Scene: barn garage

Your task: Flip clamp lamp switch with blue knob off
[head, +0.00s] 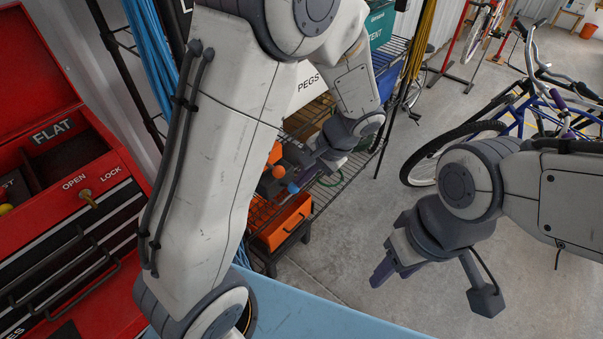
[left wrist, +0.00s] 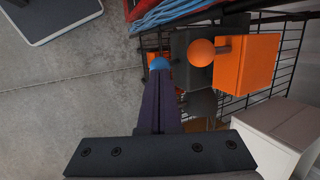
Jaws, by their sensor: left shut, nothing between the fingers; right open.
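The blue knob (head: 293,188) shows as a small ball beside an orange ball-shaped knob (head: 279,171) at the wire rack. In the left wrist view the blue knob (left wrist: 159,63) lies right at my fingertips, and the orange knob (left wrist: 201,52) is to its right on a dark housing (left wrist: 182,76). My left gripper (head: 299,181) is shut and empty, its purple fingers (left wrist: 160,76) pointing at the blue knob. I cannot tell whether they touch it. The switch lever is mostly hidden. My right gripper (head: 437,284) is open and empty over the floor.
An orange bin (head: 285,222) sits low at the wire rack (head: 327,175). A red tool chest (head: 95,215) stands at the left, and a blue surface (head: 310,318) is below. A bicycle (head: 520,120) stands at the right. The concrete floor (head: 345,245) between is clear.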

